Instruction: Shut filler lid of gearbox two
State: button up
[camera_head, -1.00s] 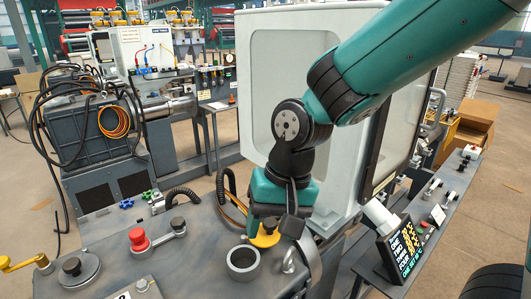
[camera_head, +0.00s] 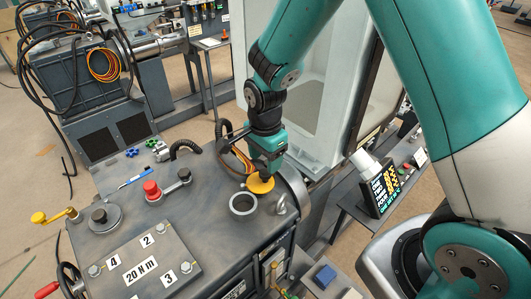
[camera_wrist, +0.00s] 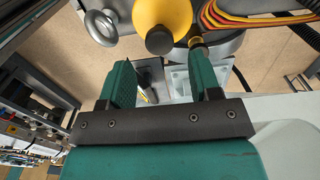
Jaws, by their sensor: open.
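The yellow filler lid (camera_head: 260,184) with a dark knob stands open beside the round grey filler neck (camera_head: 243,204) on the gearbox top; the neck's opening is uncovered. My gripper (camera_head: 266,174) is right at the lid, on its far side from the neck. In the wrist view the lid (camera_wrist: 165,18) and its dark knob (camera_wrist: 159,41) lie just beyond the fingertips of my gripper (camera_wrist: 162,75). The two teal fingers are apart with nothing held between them. Whether a finger touches the lid I cannot tell. No gearbox number is readable.
A metal eye bolt (camera_head: 279,204) stands close to the neck, at its right. A red knob (camera_head: 151,188), a dark round cap (camera_head: 99,215) and a numbered plate (camera_head: 146,262) sit on the gearbox top. A pale cabinet (camera_head: 318,95) stands behind my gripper.

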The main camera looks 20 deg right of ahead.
aim_at(265, 172)
notch_tip(265, 172, down, 5)
jog(key=b, duration=0.3)
jog(key=shift+r, duration=0.45)
jog(key=shift+f, duration=0.1)
jog(key=c, duration=0.6)
